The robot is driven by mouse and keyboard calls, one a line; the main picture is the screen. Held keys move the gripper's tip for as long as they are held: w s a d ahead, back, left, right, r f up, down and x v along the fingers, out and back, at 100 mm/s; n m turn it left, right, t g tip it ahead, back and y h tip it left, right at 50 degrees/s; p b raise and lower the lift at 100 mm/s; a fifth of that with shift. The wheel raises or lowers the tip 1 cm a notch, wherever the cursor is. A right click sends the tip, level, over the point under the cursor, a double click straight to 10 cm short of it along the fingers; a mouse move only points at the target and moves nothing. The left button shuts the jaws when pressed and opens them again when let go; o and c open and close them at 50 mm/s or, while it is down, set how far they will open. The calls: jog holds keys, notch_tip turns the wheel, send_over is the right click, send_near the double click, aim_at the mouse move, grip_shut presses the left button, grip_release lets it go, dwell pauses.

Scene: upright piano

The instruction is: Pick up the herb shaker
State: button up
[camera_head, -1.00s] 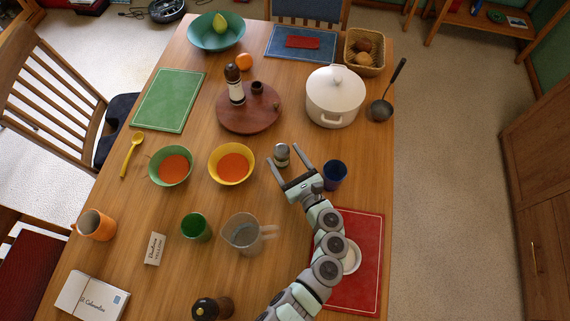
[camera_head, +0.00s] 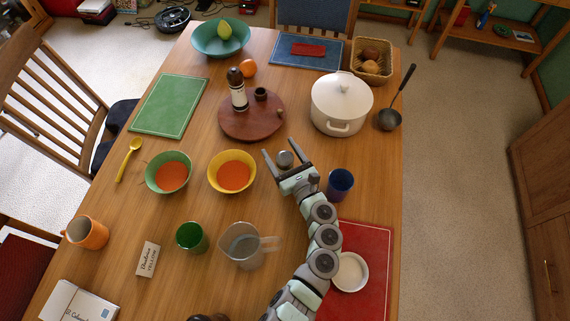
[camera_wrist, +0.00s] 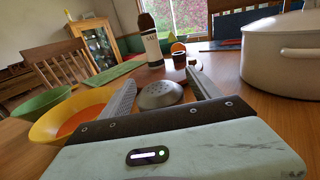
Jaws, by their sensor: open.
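The herb shaker (camera_head: 285,158) is a small container with a grey, holed metal top. It stands on the table between the yellow bowl and the white pot. In the wrist view its domed top (camera_wrist: 160,95) shows between my two fingers, and its lower body is hidden behind my gripper's palm. My gripper (camera_head: 285,153) is open, with one finger on each side of the shaker; it also shows in the wrist view (camera_wrist: 163,88). I cannot tell whether either finger touches the shaker.
A yellow bowl (camera_head: 249,186) of orange soup stands left of my gripper and a blue cup (camera_head: 340,184) right. Beyond are a round wooden board (camera_head: 240,130) with a dark-topped bottle (camera_head: 238,92), and a white lidded pot (camera_head: 338,107). A ladle (camera_head: 389,119) lies right of the pot.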

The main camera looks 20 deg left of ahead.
jog(key=shift+c, duration=0.5)
jog(key=c, duration=1.4)
